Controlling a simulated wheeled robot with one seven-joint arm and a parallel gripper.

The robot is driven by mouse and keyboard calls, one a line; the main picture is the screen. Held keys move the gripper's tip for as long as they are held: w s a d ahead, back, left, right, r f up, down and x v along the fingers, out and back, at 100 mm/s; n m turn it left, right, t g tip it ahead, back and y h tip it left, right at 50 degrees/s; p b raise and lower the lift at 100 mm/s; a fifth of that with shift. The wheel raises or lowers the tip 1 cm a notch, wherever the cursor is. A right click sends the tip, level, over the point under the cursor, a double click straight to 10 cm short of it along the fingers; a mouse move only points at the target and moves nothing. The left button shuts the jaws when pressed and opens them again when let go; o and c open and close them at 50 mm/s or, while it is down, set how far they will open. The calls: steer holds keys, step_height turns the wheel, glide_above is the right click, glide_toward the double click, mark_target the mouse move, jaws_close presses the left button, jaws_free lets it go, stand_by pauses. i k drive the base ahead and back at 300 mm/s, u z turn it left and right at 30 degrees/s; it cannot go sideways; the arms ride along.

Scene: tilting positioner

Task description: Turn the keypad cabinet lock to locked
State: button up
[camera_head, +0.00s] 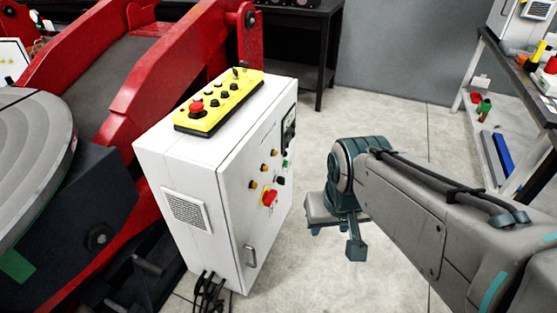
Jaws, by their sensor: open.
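The white cabinet (180,165) stands on the floor left of centre, with its door side facing right. The door bears a red rotary switch on a yellow base (269,198), several small buttons, a dark panel (289,130) near the far top edge and a metal handle (251,256) low on the near side. I cannot tell which part is the keypad cabinet lock, or its position. My gripper (336,240) is open, right of the cabinet door and apart from it. Its fingers are small and partly hidden by the wrist.
A yellow pendant (218,101) with a red button and black knobs lies on the cabinet top. The red positioner frame (150,70) and grey round table (35,150) stand left. A shelf bench (510,100) is at right. Cables hang below the cabinet.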

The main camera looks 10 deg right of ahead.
mark_target(281, 180)
steer(key=z, duration=0.15)
steer(key=i, duration=0.95)
steer(key=u, duration=0.25)
